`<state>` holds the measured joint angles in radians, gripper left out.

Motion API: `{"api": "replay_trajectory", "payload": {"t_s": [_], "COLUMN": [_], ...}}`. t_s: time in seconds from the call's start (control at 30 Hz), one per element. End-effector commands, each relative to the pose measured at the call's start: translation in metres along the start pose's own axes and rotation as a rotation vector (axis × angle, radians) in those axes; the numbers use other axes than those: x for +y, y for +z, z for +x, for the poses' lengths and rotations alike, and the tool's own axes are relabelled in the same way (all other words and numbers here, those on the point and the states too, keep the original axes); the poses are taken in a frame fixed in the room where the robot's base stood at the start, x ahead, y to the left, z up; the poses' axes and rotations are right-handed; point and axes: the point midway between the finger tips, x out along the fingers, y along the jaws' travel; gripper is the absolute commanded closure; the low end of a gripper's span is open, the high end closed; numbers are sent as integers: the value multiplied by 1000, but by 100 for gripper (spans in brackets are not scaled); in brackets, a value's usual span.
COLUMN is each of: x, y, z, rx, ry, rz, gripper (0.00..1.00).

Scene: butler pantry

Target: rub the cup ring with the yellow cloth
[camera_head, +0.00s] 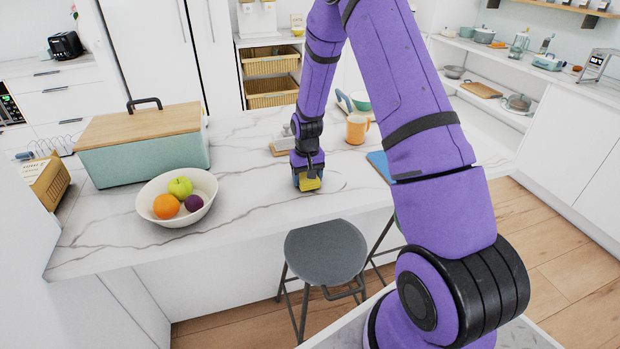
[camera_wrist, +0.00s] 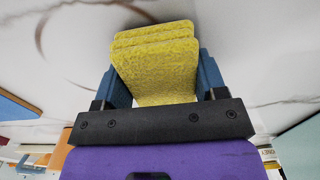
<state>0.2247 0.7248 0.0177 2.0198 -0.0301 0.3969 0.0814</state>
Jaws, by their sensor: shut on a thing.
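My gripper (camera_head: 308,180) is shut on the folded yellow cloth (camera_head: 309,184), low over the white marble counter (camera_head: 240,216). In the wrist view the yellow cloth (camera_wrist: 160,60) sits between the blue fingers of my gripper (camera_wrist: 155,85). A faint brownish cup ring (camera_wrist: 65,40) shows on the counter at the upper left of the wrist view, partly behind the cloth and gripper. In the head view a faint ring trace (camera_head: 335,182) lies just right of the cloth. I cannot tell whether the cloth touches the counter.
An orange mug (camera_head: 356,130) and a blue board (camera_head: 380,165) stand to the right of my gripper. A white fruit bowl (camera_head: 150,210) and a teal box with a wooden lid (camera_head: 150,158) are to the left. A grey stool (camera_head: 325,253) stands before the counter.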

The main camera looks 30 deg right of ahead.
Motion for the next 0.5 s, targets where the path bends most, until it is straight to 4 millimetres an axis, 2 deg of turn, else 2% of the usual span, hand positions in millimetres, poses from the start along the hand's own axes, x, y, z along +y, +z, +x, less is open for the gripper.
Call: {"api": "replay_trajectory", "payload": {"t_s": [0.1,0.2,0.5], "x": [-2,-3,-6], "y": [-2,-4,-6], "z": [3,-16,-42], "rx": [1,4,1], "ry": [0,0,0], "rz": [2,1,0], "gripper": [60,60,60]}}
